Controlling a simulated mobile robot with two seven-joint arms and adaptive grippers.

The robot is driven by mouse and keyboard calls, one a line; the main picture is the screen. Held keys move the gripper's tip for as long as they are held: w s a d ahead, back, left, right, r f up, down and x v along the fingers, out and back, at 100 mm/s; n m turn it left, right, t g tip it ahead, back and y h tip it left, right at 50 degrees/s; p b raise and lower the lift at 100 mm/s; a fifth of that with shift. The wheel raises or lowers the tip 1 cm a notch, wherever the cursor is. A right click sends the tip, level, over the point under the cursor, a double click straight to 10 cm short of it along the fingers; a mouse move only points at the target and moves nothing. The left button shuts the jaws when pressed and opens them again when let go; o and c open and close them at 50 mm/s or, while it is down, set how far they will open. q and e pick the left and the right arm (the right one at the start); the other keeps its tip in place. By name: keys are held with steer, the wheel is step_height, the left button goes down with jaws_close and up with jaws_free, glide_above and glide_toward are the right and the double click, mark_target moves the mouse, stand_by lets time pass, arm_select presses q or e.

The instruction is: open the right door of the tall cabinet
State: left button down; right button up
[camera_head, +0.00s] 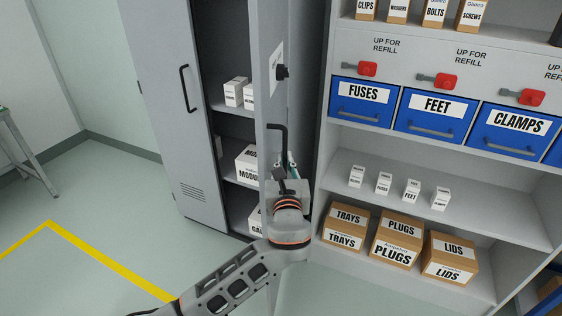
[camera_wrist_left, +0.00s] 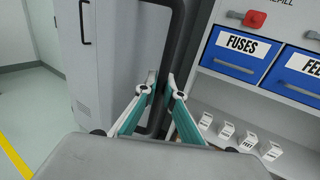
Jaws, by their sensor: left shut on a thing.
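The tall grey cabinet stands open on its right side. Its right door (camera_head: 262,80) is swung out toward me and shows nearly edge-on. A black bar handle (camera_head: 284,132) and a dark knob are on that door. My left gripper (camera_head: 285,168) is shut on the lower part of this handle. In the left wrist view its two fingers (camera_wrist_left: 160,88) close around the dark handle bar (camera_wrist_left: 175,38). The left door (camera_head: 178,150) is shut, with its own black handle (camera_head: 187,88). My right gripper is out of view.
White boxes (camera_head: 247,160) stand on the cabinet's inner shelves. To the right is a shelf unit with blue bins (camera_head: 361,101), red latches (camera_head: 440,80) and cartons (camera_head: 396,239). A table leg (camera_head: 25,155) shows at left. The floor (camera_head: 110,200) in front is clear, with a yellow line.

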arm_select(q)
steer(key=shift+f, duration=0.1)
steer(key=c, duration=2.2)
jaws_free()
steer(key=shift+o, duration=0.2)
steer(key=s+d, duration=0.1)
steer(key=s, duration=1.1)
steer(key=shift+d, duration=0.1)
